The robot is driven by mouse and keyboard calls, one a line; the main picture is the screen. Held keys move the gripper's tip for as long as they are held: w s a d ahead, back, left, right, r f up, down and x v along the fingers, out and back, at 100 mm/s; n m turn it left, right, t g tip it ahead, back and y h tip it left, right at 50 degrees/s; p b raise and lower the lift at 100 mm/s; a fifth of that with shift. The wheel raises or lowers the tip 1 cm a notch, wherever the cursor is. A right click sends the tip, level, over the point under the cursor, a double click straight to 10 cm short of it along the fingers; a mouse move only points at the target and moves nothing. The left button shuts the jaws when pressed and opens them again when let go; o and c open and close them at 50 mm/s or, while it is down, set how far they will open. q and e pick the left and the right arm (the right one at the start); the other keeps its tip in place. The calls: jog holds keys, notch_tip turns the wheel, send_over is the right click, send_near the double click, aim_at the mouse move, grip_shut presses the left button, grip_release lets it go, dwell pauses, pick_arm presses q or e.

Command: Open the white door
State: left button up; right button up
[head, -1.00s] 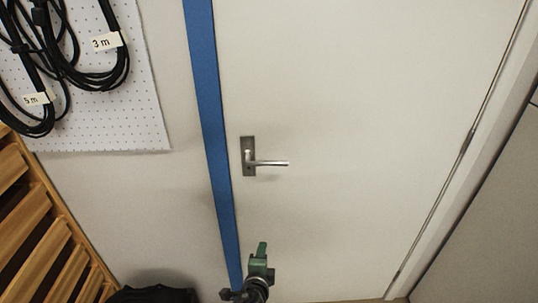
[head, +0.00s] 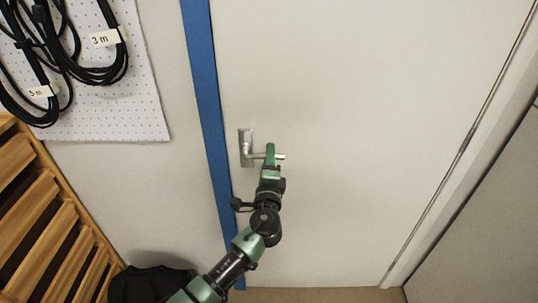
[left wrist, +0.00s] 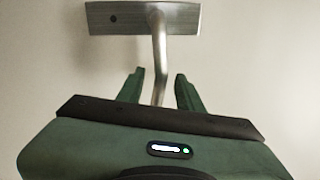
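The white door (head: 350,110) looks shut, with a blue strip (head: 207,110) along its left side. Its silver lever handle (head: 280,156) points right from a metal plate (head: 245,148). My left gripper (head: 270,150) is at the lever, covering part of it in the head view. In the left wrist view, the gripper (left wrist: 158,85) is open, with its two green fingers apart on either side of the lever (left wrist: 158,60). I see a gap between the lever and each finger. The lever's end is hidden behind the gripper body. My right gripper is not in view.
Black cables (head: 70,50) hang on a white pegboard (head: 130,110) at upper left. A wooden slatted piece (head: 45,220) stands at lower left, beside a black bag-like item (head: 150,284). A grey panel (head: 480,220) is at right.

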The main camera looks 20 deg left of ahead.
pick_arm(q)
jog(key=shift+w+a, duration=0.1)
jog(key=shift+w, duration=0.05)
grip_shut()
dwell(1.4)
